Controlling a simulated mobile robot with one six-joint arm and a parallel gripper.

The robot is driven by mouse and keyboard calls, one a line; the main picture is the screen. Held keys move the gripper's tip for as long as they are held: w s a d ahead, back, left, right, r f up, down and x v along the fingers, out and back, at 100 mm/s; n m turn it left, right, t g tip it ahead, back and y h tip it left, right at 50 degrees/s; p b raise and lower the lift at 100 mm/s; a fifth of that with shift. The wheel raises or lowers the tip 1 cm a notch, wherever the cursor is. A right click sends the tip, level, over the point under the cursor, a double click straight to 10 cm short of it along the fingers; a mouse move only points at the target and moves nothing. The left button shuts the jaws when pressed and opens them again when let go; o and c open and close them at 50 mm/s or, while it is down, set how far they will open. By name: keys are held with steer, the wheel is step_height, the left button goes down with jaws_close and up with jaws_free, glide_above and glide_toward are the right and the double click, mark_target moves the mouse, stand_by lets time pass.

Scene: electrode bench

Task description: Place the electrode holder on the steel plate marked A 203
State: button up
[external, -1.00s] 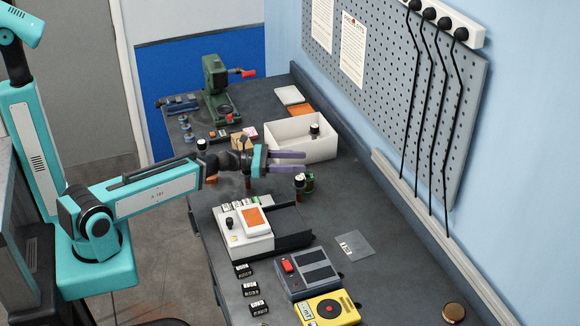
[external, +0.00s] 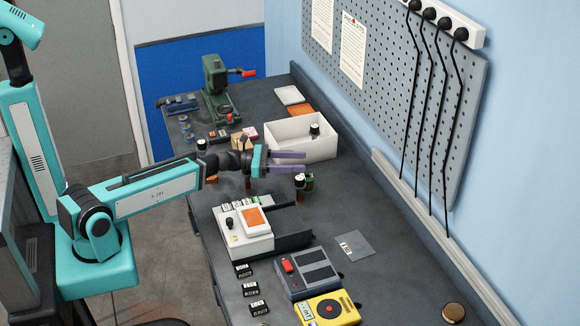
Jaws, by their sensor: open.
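My gripper (external: 290,161) has purple fingers spread apart, pointing right over the bench, with nothing visible between them. A small dark cylinder with a white band and black top (external: 299,183), possibly the electrode holder, stands just below and right of the fingertips, apart from them. A similar piece (external: 314,130) stands in the white bin, and another (external: 201,146) stands left of my wrist. I cannot tell which is the electrode holder. A flat grey steel plate (external: 359,248) with a small label lies on the bench right of the white device; its marking is too small to read.
The white bin (external: 280,147) stands behind the fingers. A white device with an orange panel (external: 254,220), a grey box with a red switch (external: 308,272) and a yellow meter (external: 328,310) line the bench front. Bare bench surrounds the plate. Black cables (external: 422,120) hang on the right.

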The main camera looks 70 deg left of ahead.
mark_target(294, 184)
steer(key=shift+f, duration=0.35)
steer(key=f+g+p, duration=0.1)
steer(key=s+f+g+y+p, duration=0.1)
steer(key=f, duration=0.1)
steer(key=s+a+f+g+p, duration=0.1)
steer(key=f+g, duration=0.1)
steer(key=shift+f+y+p, duration=0.25)
steer(key=shift+y+p, duration=0.1)
steer(key=shift+y, duration=0.05)
steer(key=shift+w+d+f, duration=0.1)
steer(key=shift+w+f, duration=0.05)
steer(key=b, duration=0.1)
steer(key=w+b, duration=0.1)
steer(key=b, duration=0.1)
steer(key=shift+w+d+f, duration=0.1)
steer(key=shift+d+f, duration=0.15)
steer(key=shift+f, duration=0.1)
steer(key=shift+w+r+b, duration=0.1)
steer(key=shift+b, duration=0.2)
